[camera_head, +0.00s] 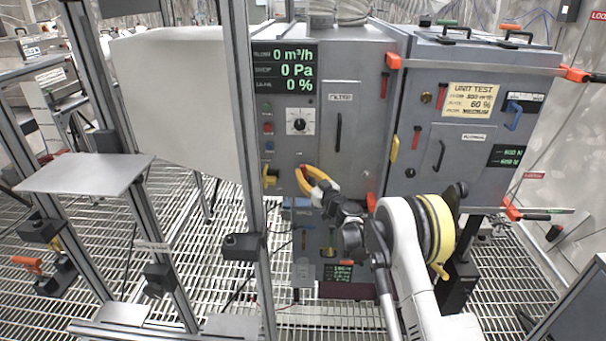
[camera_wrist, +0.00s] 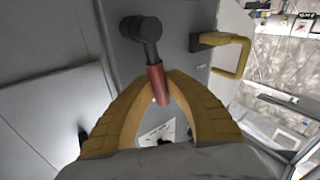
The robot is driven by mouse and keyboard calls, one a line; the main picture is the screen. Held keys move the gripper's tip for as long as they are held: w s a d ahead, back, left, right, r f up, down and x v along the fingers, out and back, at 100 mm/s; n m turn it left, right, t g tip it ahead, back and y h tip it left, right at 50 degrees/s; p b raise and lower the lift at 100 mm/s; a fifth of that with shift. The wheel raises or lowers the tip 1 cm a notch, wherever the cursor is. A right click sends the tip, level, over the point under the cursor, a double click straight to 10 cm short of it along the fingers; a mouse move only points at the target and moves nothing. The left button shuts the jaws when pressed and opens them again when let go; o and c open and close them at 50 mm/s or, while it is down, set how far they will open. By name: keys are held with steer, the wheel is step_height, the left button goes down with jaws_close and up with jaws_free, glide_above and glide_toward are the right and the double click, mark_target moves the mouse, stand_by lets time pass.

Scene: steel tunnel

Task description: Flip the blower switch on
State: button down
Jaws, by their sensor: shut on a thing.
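My gripper (camera_head: 302,172) has yellow fingers and is at the lower front of the grey cabinet's control panel. In the wrist view its fingertips (camera_wrist: 161,88) are shut on a red lever handle (camera_wrist: 155,76). The display (camera_head: 285,70) above reads 0 m³/h, 0 Pa and 0 %. In the head view the fingers mostly hide the lever.
A yellow handle (camera_head: 268,175) sits left of my gripper, also in the wrist view (camera_wrist: 232,55). A metal frame post (camera_head: 248,150) stands close in front of the panel's left edge. A dial (camera_head: 299,122) and small buttons are above. A second cabinet (camera_head: 470,120) stands at right.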

steer(key=c, duration=1.4)
jaws_free()
steer(key=shift+o, duration=0.2)
steer(key=shift+d, duration=0.1)
steer(key=v, duration=1.2)
